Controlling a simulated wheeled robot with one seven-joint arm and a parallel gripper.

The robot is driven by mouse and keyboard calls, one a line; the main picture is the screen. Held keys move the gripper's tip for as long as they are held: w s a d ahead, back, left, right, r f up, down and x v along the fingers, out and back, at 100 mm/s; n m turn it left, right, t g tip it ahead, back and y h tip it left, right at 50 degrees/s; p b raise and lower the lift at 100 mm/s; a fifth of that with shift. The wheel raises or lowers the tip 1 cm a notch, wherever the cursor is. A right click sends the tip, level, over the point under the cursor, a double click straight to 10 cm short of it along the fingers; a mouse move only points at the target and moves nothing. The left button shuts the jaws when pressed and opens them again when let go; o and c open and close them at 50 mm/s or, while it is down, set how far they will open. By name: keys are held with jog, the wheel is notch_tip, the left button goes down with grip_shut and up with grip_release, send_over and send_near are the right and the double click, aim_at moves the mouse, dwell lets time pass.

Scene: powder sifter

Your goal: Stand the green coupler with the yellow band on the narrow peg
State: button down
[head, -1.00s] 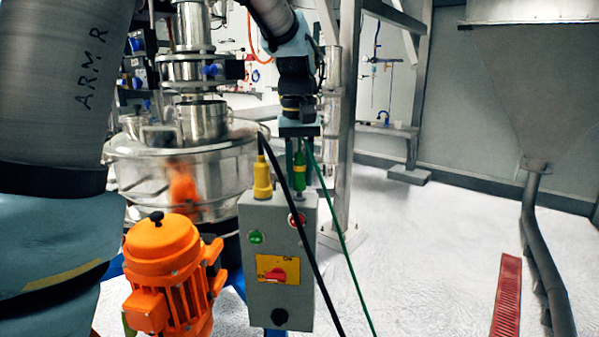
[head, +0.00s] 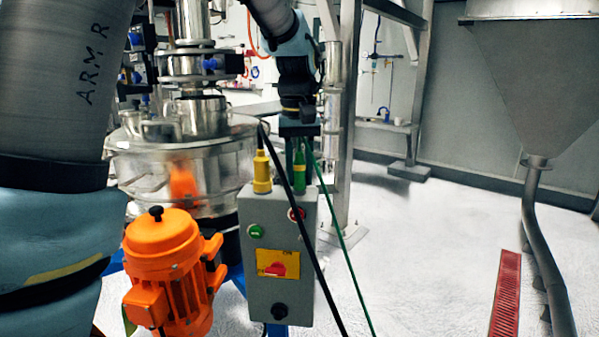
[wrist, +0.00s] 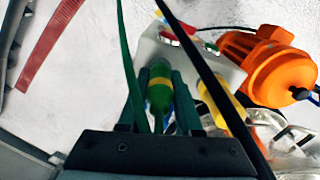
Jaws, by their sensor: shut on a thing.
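The green coupler with the yellow band (wrist: 159,84) is between the two fingers of my gripper (wrist: 161,72) in the wrist view. In the head view, my gripper (head: 299,150) is shut on the green coupler (head: 299,174) and holds it about upright. Its lower end is at the top right of the grey control box (head: 278,222); I cannot tell whether it touches. A green cable runs from it down to the right. The narrow peg cannot be made out; the coupler and box hide that spot.
A yellow coupler (head: 262,173) stands upright on the box's top left, close beside the green one. A black cable crosses in front of the box. An orange motor (head: 165,265) is at the left, and a steel sifter (head: 150,160) behind. Open floor (head: 420,250) lies right.

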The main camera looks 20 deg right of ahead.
jog(key=shift+f, duration=0.2)
jog(key=c, duration=0.5)
grip_release()
jog(key=shift+r, duration=0.1)
notch_tip(320, 180, up, 11)
jog(key=shift+a+f+b, duration=0.1)
jog(key=shift+f+b, duration=0.05)
jog(key=shift+b, duration=0.35)
